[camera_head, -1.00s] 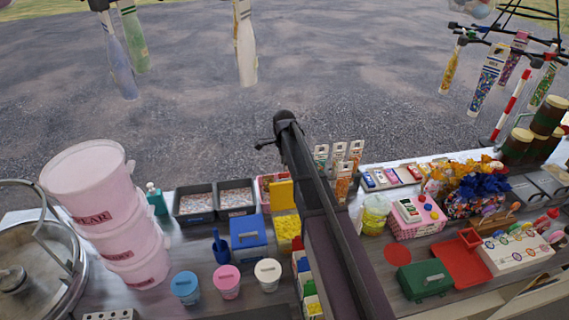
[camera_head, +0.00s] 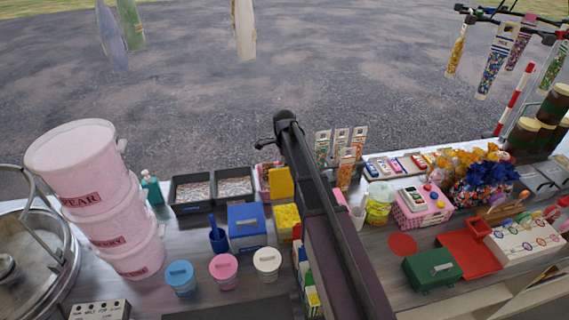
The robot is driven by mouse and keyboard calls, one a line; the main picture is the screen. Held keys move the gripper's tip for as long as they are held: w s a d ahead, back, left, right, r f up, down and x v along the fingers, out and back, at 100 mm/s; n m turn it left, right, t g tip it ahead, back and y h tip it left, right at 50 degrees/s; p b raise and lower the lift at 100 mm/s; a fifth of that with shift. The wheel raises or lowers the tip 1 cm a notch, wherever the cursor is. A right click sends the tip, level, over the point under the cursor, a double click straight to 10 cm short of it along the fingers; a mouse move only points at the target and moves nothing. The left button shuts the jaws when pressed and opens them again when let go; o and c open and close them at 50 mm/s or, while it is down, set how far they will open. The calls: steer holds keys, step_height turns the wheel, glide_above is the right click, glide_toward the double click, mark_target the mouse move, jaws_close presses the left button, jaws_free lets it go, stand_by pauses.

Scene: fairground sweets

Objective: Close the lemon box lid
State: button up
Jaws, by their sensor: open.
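The lemon box is most likely the yellow box (camera_head: 287,235) near the middle of the counter, beside my arm. Its yellow lid (camera_head: 282,182) stands raised at the back, so the box is open. Yellow sweets (camera_head: 286,215) show inside it. My arm covers part of the view just right of the box. My gripper cannot be made out; only arm links and a dark joint show.
A closed blue box (camera_head: 246,228) and a blue scoop holder (camera_head: 218,238) stand left of the yellow box. Small lidded tubs, including a white tub (camera_head: 267,262), stand in front. Stacked pink buckets (camera_head: 88,170) rise at left. A green box (camera_head: 433,270) is at right.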

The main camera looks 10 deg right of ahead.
mark_target(286, 170)
steer(key=shift+f+b, duration=0.6)
steer(key=shift+f, duration=0.3)
jaws_close()
steer(key=shift+s, duration=0.15)
steer(key=c, duration=0.7)
jaws_free()
steer(key=shift+s+r+p, duration=0.25)
steer(key=shift+s, duration=0.5)
steer(key=shift+s+r+p, duration=0.25)
steer(key=shift+s, duration=0.45)
steer(key=shift+o, duration=0.2)
steer(key=shift+s, duration=0.1)
